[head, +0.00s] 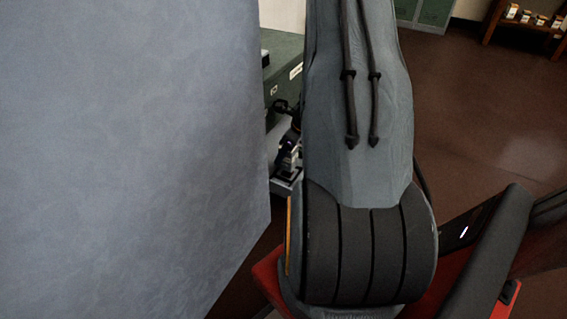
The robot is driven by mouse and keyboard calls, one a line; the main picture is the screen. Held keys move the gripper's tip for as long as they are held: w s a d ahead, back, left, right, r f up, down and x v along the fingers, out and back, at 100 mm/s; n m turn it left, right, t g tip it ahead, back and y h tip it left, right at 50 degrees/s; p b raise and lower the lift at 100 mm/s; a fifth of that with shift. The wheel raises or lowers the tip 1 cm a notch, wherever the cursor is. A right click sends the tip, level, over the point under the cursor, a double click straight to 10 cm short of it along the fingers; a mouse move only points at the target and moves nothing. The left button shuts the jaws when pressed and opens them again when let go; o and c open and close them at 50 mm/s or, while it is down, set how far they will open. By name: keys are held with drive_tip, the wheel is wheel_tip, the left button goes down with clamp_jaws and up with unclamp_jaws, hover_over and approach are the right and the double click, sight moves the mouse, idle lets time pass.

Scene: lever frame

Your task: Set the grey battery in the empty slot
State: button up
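A small dark end of an arm, which looks like my gripper (288,145), shows in the narrow gap between a large blue-grey surface and my arm. Its fingers are too small and too covered to tell open from shut. A small grey and pale block (287,160) shows at its lower end; I cannot tell whether this is the grey battery or part of the gripper, nor whether it is held. The empty slot cannot be made out; my arm and the blue-grey surface hide most of that area.
The large blue-grey surface (130,150) fills the left, close to the camera. A green cabinet (284,75) with pale labels stands behind the gap. A light grey ledge (282,186) lies below. Brown floor (470,120) is clear at right; a wooden shelf (530,25) stands far back.

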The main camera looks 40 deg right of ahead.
sight(284, 161)
drive_tip(key=shift+f+b, duration=1.1)
drive_tip(key=shift+f, duration=0.65)
drive_tip(key=o, duration=1.4)
drive_tip(key=shift+f, duration=0.15)
drive_tip(key=shift+o, duration=0.2)
drive_tip(key=p+v, duration=0.6)
drive_tip(key=v, duration=0.6)
drive_tip(key=shift+p, duration=0.35)
